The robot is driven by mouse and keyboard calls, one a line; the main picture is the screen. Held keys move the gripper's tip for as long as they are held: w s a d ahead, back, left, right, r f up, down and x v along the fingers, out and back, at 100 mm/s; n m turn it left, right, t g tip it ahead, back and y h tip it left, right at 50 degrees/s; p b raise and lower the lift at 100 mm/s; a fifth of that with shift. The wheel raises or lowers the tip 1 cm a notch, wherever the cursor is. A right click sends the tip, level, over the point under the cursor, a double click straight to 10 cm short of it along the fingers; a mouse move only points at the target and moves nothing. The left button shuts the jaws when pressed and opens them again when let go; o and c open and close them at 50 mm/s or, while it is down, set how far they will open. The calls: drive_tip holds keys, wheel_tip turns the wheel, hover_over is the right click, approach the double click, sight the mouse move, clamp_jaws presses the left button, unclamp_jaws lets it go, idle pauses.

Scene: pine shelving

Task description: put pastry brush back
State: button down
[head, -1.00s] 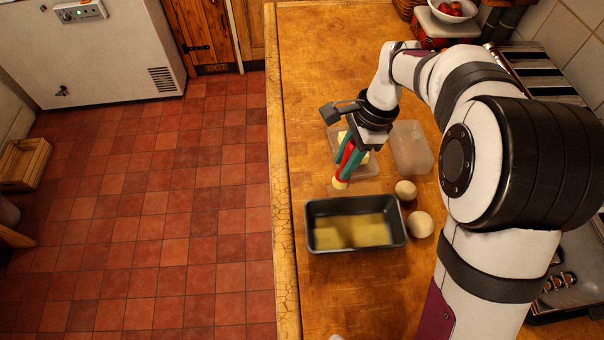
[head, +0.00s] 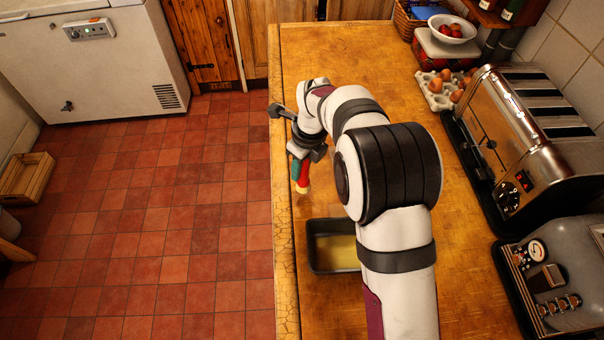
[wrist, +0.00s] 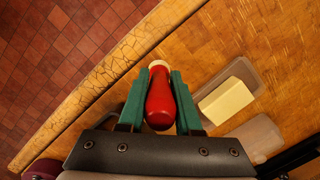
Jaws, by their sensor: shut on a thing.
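My gripper (head: 300,165) is shut on the pastry brush, its green fingers on either side of the red handle. It holds the brush over the counter close to the counter's left edge, behind the loaf tin. The brush (wrist: 160,100) shows in the wrist view as a red handle with a pale tip between the fingers. In the head view its pale end (head: 302,189) points down. I cannot tell how high it is above the wood. The dark loaf tin (head: 333,262) with a yellow layer inside is partly hidden by my arm.
In the wrist view, a butter block (wrist: 226,100) sits in a clear tub, with another translucent tub (wrist: 258,137) beside it. A toaster (head: 515,140), egg tray (head: 436,97) and grey appliance (head: 560,270) line the right side.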

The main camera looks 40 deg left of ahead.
sight(302, 175)
drive_tip(key=shift+f, duration=1.5)
drive_tip(key=c, duration=0.6)
unclamp_jaws()
drive_tip(key=shift+f, duration=0.1)
